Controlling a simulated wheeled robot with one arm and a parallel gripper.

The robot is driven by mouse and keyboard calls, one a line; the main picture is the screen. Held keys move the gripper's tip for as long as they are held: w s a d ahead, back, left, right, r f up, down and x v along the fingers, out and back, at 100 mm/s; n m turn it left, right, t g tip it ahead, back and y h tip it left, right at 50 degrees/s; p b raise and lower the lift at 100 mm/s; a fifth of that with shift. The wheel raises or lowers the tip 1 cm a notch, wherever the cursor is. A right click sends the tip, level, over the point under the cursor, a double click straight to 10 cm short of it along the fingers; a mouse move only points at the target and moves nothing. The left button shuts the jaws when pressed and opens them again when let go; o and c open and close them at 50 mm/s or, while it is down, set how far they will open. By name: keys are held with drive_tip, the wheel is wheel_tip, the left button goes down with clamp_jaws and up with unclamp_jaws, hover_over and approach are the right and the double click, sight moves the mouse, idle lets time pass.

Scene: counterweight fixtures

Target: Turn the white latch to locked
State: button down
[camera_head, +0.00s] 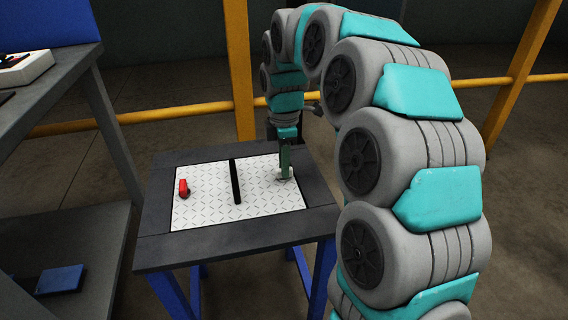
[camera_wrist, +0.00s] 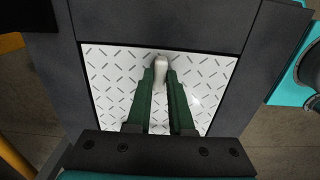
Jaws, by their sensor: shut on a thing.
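The white latch (camera_wrist: 161,66) stands on a white diamond-plate panel (camera_wrist: 115,70) and shows between my fingertips in the wrist view. In the head view, the white latch (camera_head: 287,173) is partly hidden by my gripper at the right part of the panel (camera_head: 210,205). My gripper (camera_wrist: 161,78) has its two green fingers on either side of the latch and is shut on it. My gripper also shows in the head view (camera_head: 285,168), pointing down at the panel. I cannot tell from the views whether the latch is at locked.
A red latch (camera_head: 184,187) sits at the panel's left. A black bar (camera_head: 235,182) divides the panel between the two latches. The dark table frame (camera_head: 240,238) surrounds the panel. A grey shelf unit (camera_head: 60,90) stands at the left; yellow rails (camera_head: 180,109) run behind.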

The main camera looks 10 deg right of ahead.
drive_tip(key=shift+m, duration=0.5)
drive_tip(key=m, duration=0.3)
drive_tip(key=shift+m+b, duration=0.3)
drive_tip(key=shift+m, duration=0.1)
drive_tip(key=m, duration=0.4)
drive_tip(key=shift+b, duration=0.3)
drive_tip(key=m, duration=0.5)
drive_tip(key=shift+m, duration=2)
drive_tip(key=c, duration=0.8)
unclamp_jaws()
drive_tip(key=shift+r, duration=0.1)
